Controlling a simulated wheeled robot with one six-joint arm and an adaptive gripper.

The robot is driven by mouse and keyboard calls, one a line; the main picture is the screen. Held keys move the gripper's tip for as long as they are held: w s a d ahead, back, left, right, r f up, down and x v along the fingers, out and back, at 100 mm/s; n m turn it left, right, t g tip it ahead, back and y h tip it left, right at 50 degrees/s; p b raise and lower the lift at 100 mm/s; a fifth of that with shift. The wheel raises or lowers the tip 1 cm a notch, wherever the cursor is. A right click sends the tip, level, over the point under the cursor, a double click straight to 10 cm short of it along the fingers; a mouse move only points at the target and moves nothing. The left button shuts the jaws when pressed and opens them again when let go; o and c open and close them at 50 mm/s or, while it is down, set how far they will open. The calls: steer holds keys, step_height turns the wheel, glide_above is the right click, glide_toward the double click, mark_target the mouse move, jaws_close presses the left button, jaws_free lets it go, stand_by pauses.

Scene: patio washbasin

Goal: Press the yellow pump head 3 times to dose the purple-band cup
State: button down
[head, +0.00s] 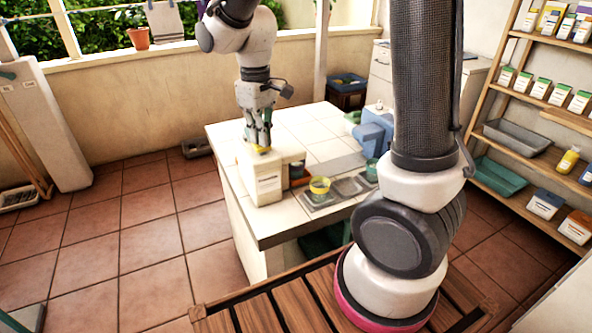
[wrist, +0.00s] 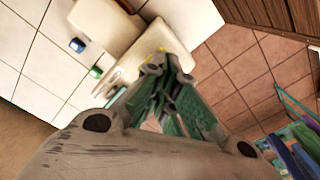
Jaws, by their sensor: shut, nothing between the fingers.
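A white pump dispenser (head: 262,178) stands on the near-left part of the tiled counter. Its yellow pump head (head: 262,149) shows as a small patch at the top, mostly hidden by my gripper. My gripper (head: 260,143) is shut and empty, pointing down right over the pump head; contact cannot be told for sure. In the wrist view my fingers (wrist: 165,75) are together in front of a pale body. A dark cup (head: 297,169) stands just right of the dispenser, partly hidden; I cannot make out a purple band.
A yellow-and-green cup (head: 319,186) and a teal cup (head: 371,171) stand on the metal trays right of the dispenser. A blue box (head: 376,132) stands farther back. Shelves (head: 530,100) with bottles and trays line the right. The counter's back left (head: 285,125) is clear.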

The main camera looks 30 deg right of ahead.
steer(key=shift+f, duration=0.5)
steer(key=shift+r, duration=1.65)
step_height(320, 180, up, 6)
stand_by(0.4)
